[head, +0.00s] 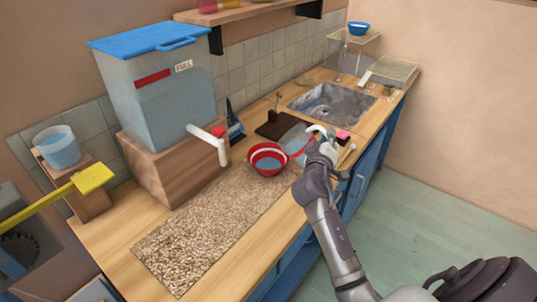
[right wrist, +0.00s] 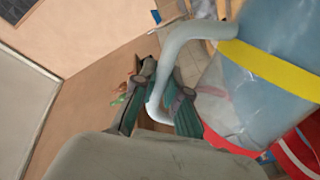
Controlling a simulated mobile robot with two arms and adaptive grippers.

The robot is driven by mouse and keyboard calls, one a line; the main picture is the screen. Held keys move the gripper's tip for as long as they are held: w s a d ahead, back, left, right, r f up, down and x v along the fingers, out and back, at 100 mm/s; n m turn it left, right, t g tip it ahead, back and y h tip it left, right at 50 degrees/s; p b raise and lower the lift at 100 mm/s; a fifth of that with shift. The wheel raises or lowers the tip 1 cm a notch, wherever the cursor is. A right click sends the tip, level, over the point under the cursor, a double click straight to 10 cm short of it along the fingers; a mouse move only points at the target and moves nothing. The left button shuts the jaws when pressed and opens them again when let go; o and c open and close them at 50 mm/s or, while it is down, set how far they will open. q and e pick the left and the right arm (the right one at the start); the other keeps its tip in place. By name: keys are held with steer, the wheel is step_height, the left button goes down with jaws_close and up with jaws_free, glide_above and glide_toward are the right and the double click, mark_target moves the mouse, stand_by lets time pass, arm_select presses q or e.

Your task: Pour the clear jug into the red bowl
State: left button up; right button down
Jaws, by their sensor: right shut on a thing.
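The clear jug (head: 293,138) is in my right gripper (head: 324,143), tilted over toward the left, beside and slightly above the red bowl. In the right wrist view the jug (right wrist: 265,85) is see-through bluish with a yellow band, and its pale curved handle (right wrist: 180,50) passes between the gripper's fingers (right wrist: 160,105), which are shut on it. The red bowl (head: 254,166), with a white stripe, stands on the counter and holds bluish liquid. Its rim and side show at the lower right of the right wrist view (right wrist: 300,150). Whether liquid is flowing is unclear. My left gripper is not in view.
A speckled mat (head: 205,235) lies left of the bowl. A large blue-lidded tank (head: 160,90) with a white spout (head: 207,138) stands on a wooden block (head: 175,165). A sink (head: 333,103) lies behind. A yellow-headed tool (head: 92,178) reaches in at left.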

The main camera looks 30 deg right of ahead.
mark_target(321, 126)
steer(key=shift+w+a+r+n+p, duration=0.3)
steer(key=shift+w+a+n+p, duration=0.1)
steer(key=shift+n+p, duration=0.45)
stand_by(0.8)
steer(key=shift+w+a+r+n+p, duration=0.25)
steer(key=shift+r+n+p, duration=0.15)
steer(key=shift+p, duration=0.4)
steer(key=shift+w+a+r+n+p, duration=0.1)
steer(key=shift+w+r+n+p, duration=0.25)
steer(key=shift+p, duration=0.4)
stand_by(2.5)
